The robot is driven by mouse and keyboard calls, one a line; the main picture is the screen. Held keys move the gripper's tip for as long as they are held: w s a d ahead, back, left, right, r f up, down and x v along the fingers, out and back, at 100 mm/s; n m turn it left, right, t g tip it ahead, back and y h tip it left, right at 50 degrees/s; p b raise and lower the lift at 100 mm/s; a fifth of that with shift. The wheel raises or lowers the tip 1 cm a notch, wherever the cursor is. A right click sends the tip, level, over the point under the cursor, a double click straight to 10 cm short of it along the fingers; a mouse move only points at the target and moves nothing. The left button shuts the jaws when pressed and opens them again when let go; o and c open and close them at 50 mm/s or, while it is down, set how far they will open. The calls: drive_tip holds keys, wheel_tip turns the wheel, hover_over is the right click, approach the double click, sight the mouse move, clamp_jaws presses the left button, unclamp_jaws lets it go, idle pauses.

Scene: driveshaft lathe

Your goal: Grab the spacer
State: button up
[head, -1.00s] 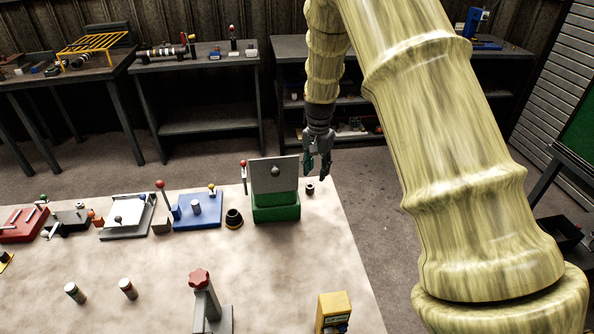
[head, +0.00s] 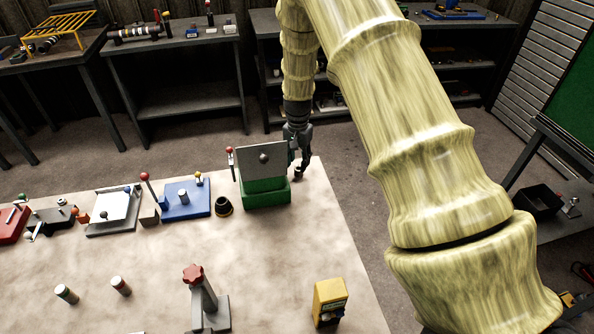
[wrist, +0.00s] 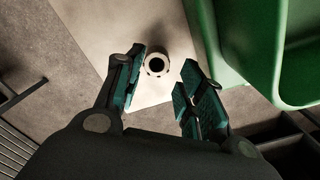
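The spacer appears to be a small dark ring with a pale rim and a hole through it (wrist: 157,65), standing near the table corner in the wrist view. In the head view it is a small dark spot (head: 299,173) just right of the green fixture, partly hidden by my gripper. My gripper (head: 301,164) points down close above it. In the wrist view my gripper (wrist: 161,76) is open, with teal finger pads on either side of the ring's line and nothing between them. Whether either finger touches the ring cannot be told.
A green fixture with a grey plate (head: 264,192) stands close to the left of my gripper. A black cup-like part (head: 223,206), a blue fixture (head: 187,200) and a yellow box (head: 330,302) are on the table (head: 260,260). The table's right edge is close by.

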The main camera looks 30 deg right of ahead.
sight(299, 168)
drive_tip(key=shift+s+f+p, duration=0.5)
drive_tip(key=shift+f, duration=0.9)
drive_tip(key=shift+w+f, duration=0.2)
drive_tip(key=shift+f, duration=0.3)
drive_tip(key=shift+s+r, duration=0.15)
drive_tip(key=shift+r, duration=0.05)
drive_tip(key=c, duration=0.9)
